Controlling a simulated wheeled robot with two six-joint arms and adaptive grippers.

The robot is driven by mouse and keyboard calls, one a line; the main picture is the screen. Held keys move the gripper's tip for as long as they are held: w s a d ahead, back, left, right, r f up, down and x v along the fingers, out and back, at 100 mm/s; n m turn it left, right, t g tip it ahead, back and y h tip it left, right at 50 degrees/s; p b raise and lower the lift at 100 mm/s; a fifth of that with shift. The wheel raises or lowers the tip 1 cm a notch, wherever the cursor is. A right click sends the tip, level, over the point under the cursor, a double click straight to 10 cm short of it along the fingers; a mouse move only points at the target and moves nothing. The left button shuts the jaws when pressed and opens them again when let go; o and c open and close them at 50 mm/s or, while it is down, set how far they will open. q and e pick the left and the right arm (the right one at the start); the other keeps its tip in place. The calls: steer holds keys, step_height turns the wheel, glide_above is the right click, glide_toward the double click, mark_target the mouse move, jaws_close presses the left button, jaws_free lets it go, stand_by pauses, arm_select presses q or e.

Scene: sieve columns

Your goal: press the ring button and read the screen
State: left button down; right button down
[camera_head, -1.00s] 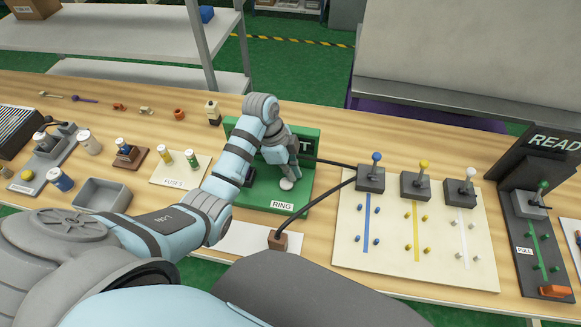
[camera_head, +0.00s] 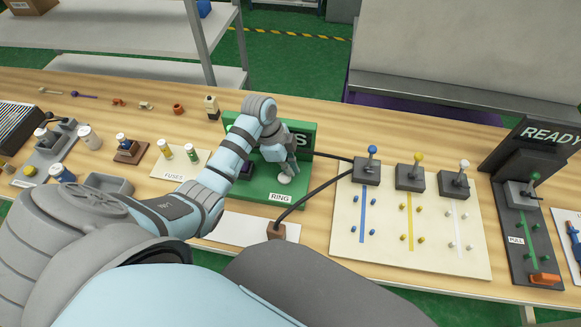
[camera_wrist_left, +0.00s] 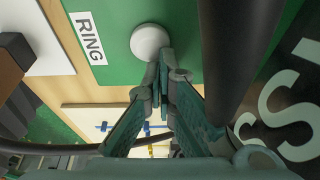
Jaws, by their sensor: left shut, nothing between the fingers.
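The ring button (camera_head: 284,179) is a white round cap on a green base marked RING (camera_head: 281,197). It also shows in the left wrist view (camera_wrist_left: 150,42). The screen (camera_head: 303,140) stands upright behind it with large white letters. My arm covers the middle of the word; its last letter reads S, and the wrist view shows S shapes on the dark screen (camera_wrist_left: 278,140). My left gripper (camera_head: 286,165) is shut and empty, its fingertips (camera_wrist_left: 160,72) right by the button. I cannot tell whether they touch it. My right gripper is out of view.
A small brown block (camera_head: 276,231) with a cable stands in front. A READY sign (camera_head: 545,135) and fuse board (camera_head: 178,162) flank the area.

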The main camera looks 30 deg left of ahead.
mark_target(280, 175)
arm_select(q)
steer(key=shift+s+f, duration=0.4)
steer(key=shift+s, duration=0.05)
steer(key=r+p, duration=0.4)
steer(key=w+r+p, duration=0.1)
steer(key=r+p, duration=0.1)
steer(key=p, duration=0.1)
steer(key=shift+a, duration=0.15)
steer(key=v, duration=0.8)
steer(key=shift+r, duration=0.4)
